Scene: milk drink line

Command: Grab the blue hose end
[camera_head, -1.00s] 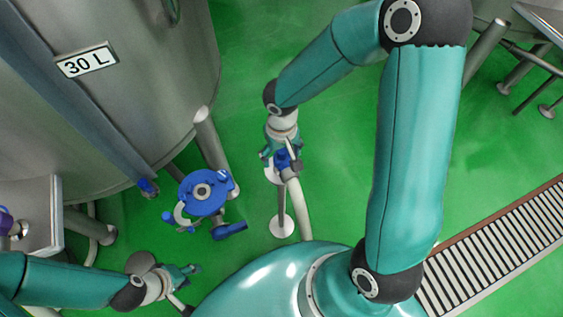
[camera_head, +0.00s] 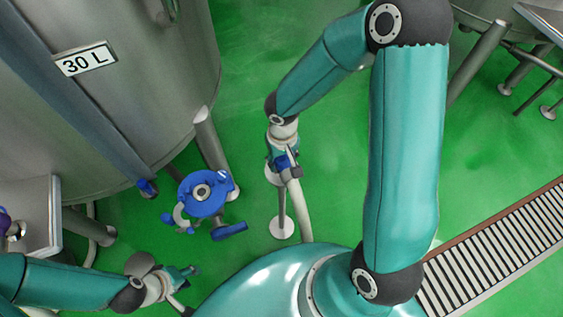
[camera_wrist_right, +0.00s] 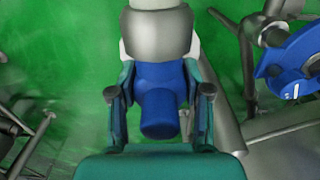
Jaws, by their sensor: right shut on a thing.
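The blue hose end (camera_wrist_right: 160,112) sits between the two fingers of my right gripper (camera_wrist_right: 160,100) in the right wrist view, with the fingers against its sides. A grey collar (camera_wrist_right: 158,35) joins it to the pale hose (camera_head: 301,210), which runs down toward my body in the head view. In the head view my right gripper (camera_head: 283,158) is shut on the hose end, which is mostly hidden there, at the top of a thin stand (camera_head: 282,228). My left gripper (camera_head: 188,278) is at the lower left, away from the hose; its finger gap is too small to judge.
A blue round pump or valve body (camera_head: 203,194) stands left of the hose, with a blue handle (camera_head: 229,231). A large steel tank (camera_head: 130,90) marked 30 L fills the upper left. A floor drain grate (camera_head: 495,250) lies at the right. Green floor is open around the stand.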

